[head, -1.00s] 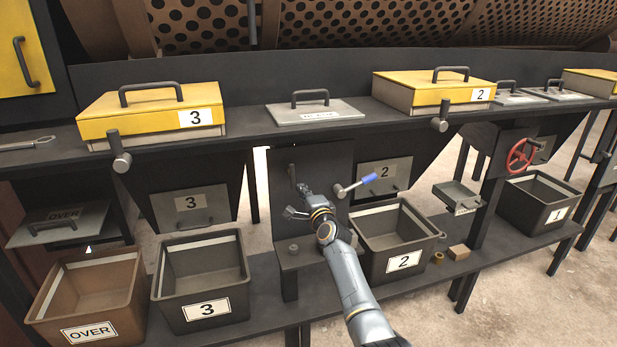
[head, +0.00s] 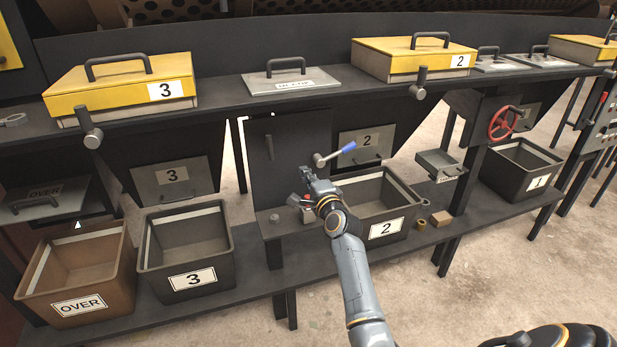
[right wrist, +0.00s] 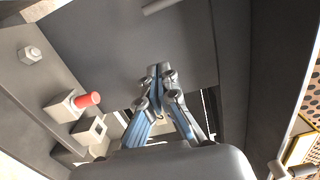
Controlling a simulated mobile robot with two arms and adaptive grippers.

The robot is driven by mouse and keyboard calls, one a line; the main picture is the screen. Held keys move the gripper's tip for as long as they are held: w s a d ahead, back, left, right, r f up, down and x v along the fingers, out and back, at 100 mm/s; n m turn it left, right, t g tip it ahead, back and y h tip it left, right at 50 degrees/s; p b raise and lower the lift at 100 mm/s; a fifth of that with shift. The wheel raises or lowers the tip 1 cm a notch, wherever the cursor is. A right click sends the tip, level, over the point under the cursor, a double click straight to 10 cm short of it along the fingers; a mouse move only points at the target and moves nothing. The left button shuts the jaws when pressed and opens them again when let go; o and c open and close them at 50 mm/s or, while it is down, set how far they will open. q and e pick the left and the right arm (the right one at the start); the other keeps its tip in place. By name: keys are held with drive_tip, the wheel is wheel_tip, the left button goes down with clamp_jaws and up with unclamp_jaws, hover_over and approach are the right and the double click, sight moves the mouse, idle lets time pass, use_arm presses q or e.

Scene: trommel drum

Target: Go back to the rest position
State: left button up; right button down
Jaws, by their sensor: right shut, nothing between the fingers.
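My right gripper (head: 306,178) is in front of the dark upright panel (head: 262,150) at the middle of the bench, left of the blue-handled lever (head: 335,154). In the right wrist view my right gripper (right wrist: 160,76) has its fingertips together with nothing between them, close to a dark flat surface. My right arm reaches in from the lower right and covers part of the bin labelled 2 (head: 388,228). My left gripper is not in view.
A red-tipped block (right wrist: 87,100) and a grey nut-like piece (right wrist: 31,54) are near the gripper. Bin 3 (head: 192,279), the OVER bin (head: 78,306) and bin 1 (head: 539,182) stand on the lower shelf. Yellow lids (head: 120,90) and a red handwheel (head: 504,122) are above.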

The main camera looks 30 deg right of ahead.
drive_tip(key=s+a+f+n+g+y, duration=0.1)
drive_tip(key=s+a+f+n+g, duration=0.2)
drive_tip(key=f, duration=0.8)
drive_tip(key=s+a+f+n+g+y, duration=0.1)
drive_tip(key=s+a+f+n, duration=0.25)
drive_tip(key=f, duration=0.75)
drive_tip(key=s+a+f+n+g+y, duration=0.1)
drive_tip(key=s+a+f+n+g, duration=0.15)
drive_tip(key=s+f, duration=0.6)
drive_tip(key=s+a+f+n+g, duration=0.25)
drive_tip(key=s+a+f, duration=0.2)
drive_tip(key=f, duration=0.75)
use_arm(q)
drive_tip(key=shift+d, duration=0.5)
use_arm(e)
drive_tip(key=s+a+f+n+g, duration=0.1)
drive_tip(key=s+f+n, duration=0.3)
drive_tip(key=s, duration=1)
drive_tip(key=s+a+f+n+g, duration=0.1)
drive_tip(key=s+f+n+g, duration=0.2)
drive_tip(key=s+f, duration=0.5)
drive_tip(key=s+a+f+n+g, duration=0.2)
drive_tip(key=s+f+n+g, duration=0.1)
drive_tip(key=s, duration=1.7)
wheel_tip(320, 180, down, 3)
drive_tip(key=shift+r+n+g, duration=0.1)
drive_tip(key=shift+n+g, duration=0.2)
drive_tip(key=shift+n, duration=0.55)
